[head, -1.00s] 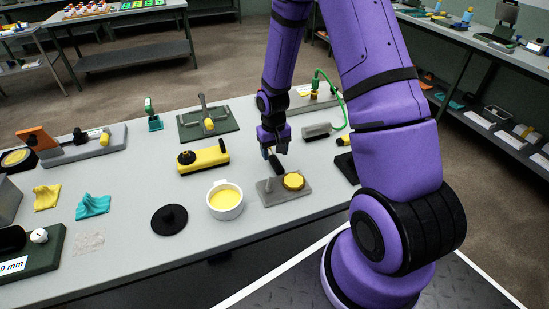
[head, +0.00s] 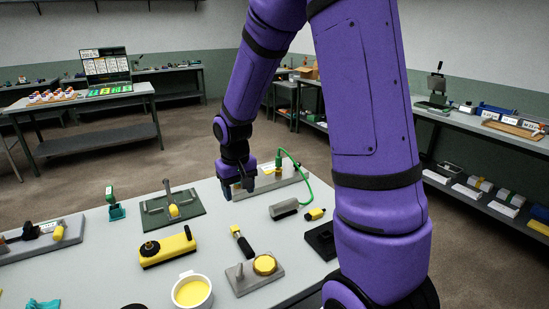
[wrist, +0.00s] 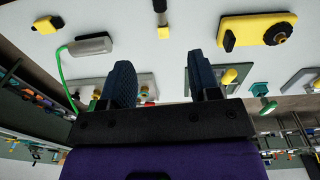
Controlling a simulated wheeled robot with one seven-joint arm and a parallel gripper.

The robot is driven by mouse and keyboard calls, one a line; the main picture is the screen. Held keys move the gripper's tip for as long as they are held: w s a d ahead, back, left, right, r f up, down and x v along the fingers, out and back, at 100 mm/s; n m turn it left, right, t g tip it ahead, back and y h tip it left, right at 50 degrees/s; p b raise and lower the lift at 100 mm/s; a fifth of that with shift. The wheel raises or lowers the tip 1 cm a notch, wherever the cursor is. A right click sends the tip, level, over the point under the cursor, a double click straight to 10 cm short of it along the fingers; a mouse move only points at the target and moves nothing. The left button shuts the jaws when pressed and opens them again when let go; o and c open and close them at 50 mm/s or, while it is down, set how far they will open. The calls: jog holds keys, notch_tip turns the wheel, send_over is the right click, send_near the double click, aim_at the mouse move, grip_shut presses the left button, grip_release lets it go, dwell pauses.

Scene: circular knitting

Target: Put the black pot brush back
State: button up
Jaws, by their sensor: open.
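A slim tool with a black body and a yellow far end, which looks like the black pot brush (head: 243,244), lies on the table between the yellow tool and the grey plate. It also shows at the top of the wrist view (wrist: 161,13). A white pot (head: 192,292) with yellow contents stands at the near edge of the head view. My gripper (head: 237,190) is raised above the far part of the table, beyond the brush. In the wrist view its two dark fingers (wrist: 160,75) are apart, with nothing between them.
A yellow tool with a black knob (head: 168,247) lies left of the brush. A grey plate with a yellow disc (head: 253,276) is near it. A grey cylinder with a green hose (head: 284,208) is to the right. A green lever plate (head: 172,208) stands further back.

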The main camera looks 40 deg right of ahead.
jog(key=s+a+r+t, duration=0.3)
jog(key=s+r, duration=0.6)
jog(key=r, duration=0.6)
jog(key=s+a+r+n+t, duration=0.1)
jog(key=s+r, duration=0.2)
jog(key=s, duration=0.3)
jog(key=s+a+r, duration=0.1)
jog(key=s+r, duration=0.2)
jog(key=s, duration=0.4)
jog(key=shift+s+a+r+n+t, duration=0.15)
jog(key=shift+s+a+n+t, duration=0.15)
jog(key=shift+n+t, duration=0.1)
